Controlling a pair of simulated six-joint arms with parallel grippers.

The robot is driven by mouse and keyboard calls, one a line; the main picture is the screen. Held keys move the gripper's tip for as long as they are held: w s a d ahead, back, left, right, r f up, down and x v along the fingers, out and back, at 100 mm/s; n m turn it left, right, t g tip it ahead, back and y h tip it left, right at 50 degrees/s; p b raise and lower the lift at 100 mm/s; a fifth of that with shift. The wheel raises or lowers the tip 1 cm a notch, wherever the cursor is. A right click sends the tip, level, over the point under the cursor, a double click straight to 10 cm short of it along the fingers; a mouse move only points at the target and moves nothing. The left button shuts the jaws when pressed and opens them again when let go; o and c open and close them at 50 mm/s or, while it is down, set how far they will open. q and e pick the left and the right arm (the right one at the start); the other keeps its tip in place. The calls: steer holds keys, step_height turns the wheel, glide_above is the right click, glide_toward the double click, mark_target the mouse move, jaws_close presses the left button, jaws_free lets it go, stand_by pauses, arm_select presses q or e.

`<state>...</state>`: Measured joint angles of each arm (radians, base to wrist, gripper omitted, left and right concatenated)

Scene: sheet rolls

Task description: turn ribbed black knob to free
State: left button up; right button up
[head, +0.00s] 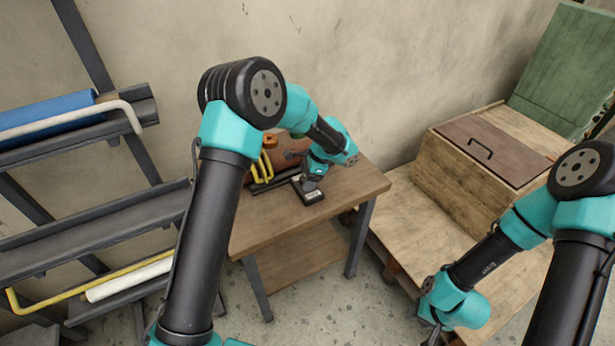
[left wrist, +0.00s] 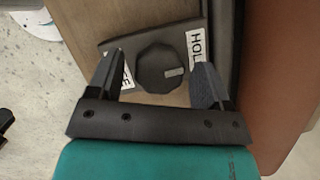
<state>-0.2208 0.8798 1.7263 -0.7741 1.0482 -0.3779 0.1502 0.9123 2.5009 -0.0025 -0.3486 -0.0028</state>
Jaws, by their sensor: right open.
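A black plate (head: 312,196) with white labels lies on the small wooden table. The left wrist view shows the ribbed black knob (left wrist: 158,66) on it, with a pale mark on its right side facing a label (left wrist: 194,50) that reads HOL. The other label (left wrist: 128,76) is mostly hidden by a finger; only its last letter, E, shows. My left gripper (left wrist: 156,84) is open, one finger on each side of the knob with small gaps. In the head view, the left arm's wrist mostly covers the knob. My right gripper (head: 434,338) is low at the bottom edge, partly cut off.
A rack at left holds a blue roll (head: 50,110) and a white roll (head: 128,278). A wooden bench with a lidded box (head: 495,148) stands at right.

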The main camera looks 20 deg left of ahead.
arm_select(q)
steer(key=c, duration=0.9)
steer(key=shift+o, duration=0.2)
